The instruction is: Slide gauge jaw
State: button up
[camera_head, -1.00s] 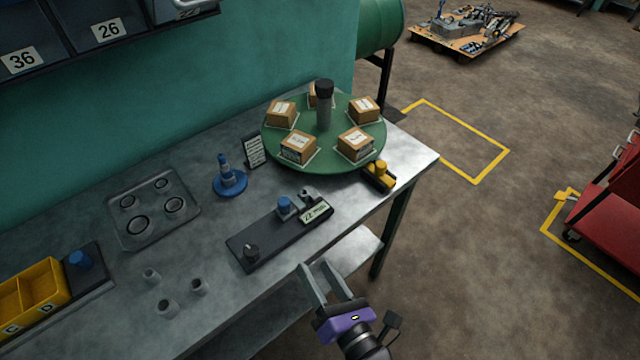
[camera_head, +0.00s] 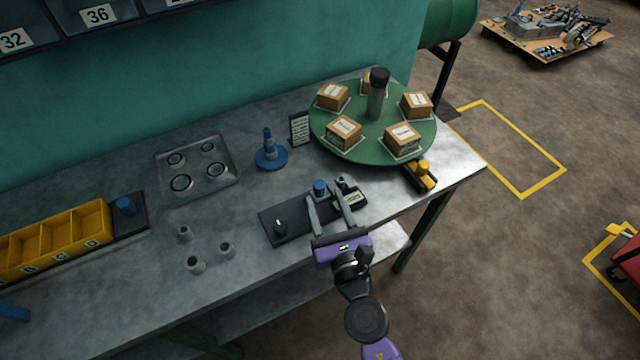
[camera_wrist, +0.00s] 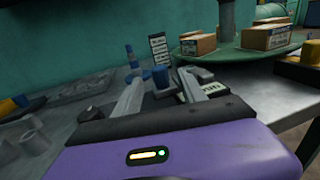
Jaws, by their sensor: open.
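The gauge is a dark flat base (camera_head: 292,229) on the workbench, with a small black knob (camera_head: 279,226) at its left end. A blue knob (camera_head: 320,187) tops the sliding jaw toward its right end, beside a grey fixed piece and a pale label (camera_head: 350,199). My gripper (camera_head: 328,203) is open, its two fingers reaching over the gauge's front edge on either side of the blue knob in the head view. In the wrist view the blue knob (camera_wrist: 161,77) shows between and beyond the fingertips (camera_wrist: 165,80). I cannot tell whether the fingers touch anything.
A green turntable (camera_head: 373,147) with several boxes stands behind right. A yellow-and-black object (camera_head: 420,175) sits near the right edge. A blue stand (camera_head: 270,158), a ring tray (camera_head: 197,169), several grey cylinders (camera_head: 195,263) and yellow bins (camera_head: 58,239) lie left.

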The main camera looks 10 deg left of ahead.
aim_at(322, 192)
jog(key=shift+x, duration=2.5)
grip_shut()
